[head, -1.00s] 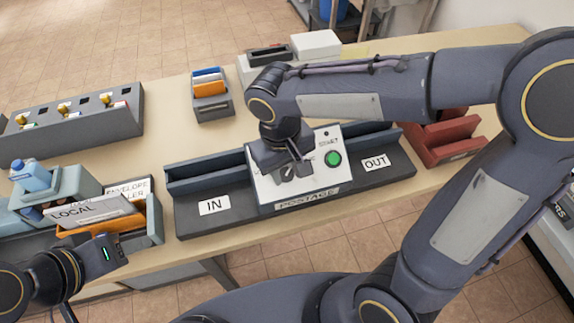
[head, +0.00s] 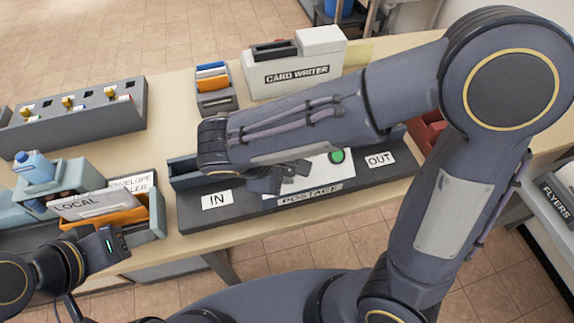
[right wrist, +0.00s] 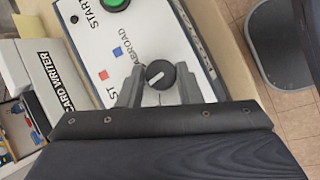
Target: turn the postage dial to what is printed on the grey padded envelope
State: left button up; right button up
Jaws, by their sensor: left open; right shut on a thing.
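The postage machine (head: 310,188) stands on the table between its IN and OUT ends. Its black round dial with a white pointer mark (right wrist: 160,75) shows in the right wrist view, between the fingers of my right gripper (right wrist: 157,84), which is shut on it. The word ABROAD, another label ending in ST and small red and blue squares are beside the dial. In the head view my right gripper (head: 284,178) covers the dial. A pale grey piece printed LOCAL (head: 88,203), apparently the padded envelope, stands in a holder at left. My left gripper (head: 110,243) is open beside it.
The green START button (head: 337,156) is right of the dial. The card writer (head: 297,73) stands behind the machine. A key rack (head: 75,125) and a holder of coloured cards (head: 213,86) are further left. My right forearm spans above the machine.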

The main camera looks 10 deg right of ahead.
jog(key=n+t, duration=0.1)
jog(key=n, duration=0.1)
jog(key=n+t+b, duration=0.1)
jog(key=n, duration=0.1)
jog(key=shift+s+a+f+t+h, duration=0.1)
jog(key=shift+s+a+t+h, duration=0.05)
jog(key=shift+t+h, duration=0.2)
jog(key=shift+s+f+n+t+b, duration=0.1)
jog(key=shift+n+t+b, duration=0.15)
jog(key=shift+n+t, duration=0.8)
jog(key=shift+s+n+t+b, duration=0.1)
jog(key=shift+n+t+b, duration=0.2)
jog(key=shift+n, duration=1.45)
jog(key=o, duration=1)
jog(key=shift+c, duration=0.2)
jog(key=v, duration=0.7)
jog(key=shift+s, duration=0.3)
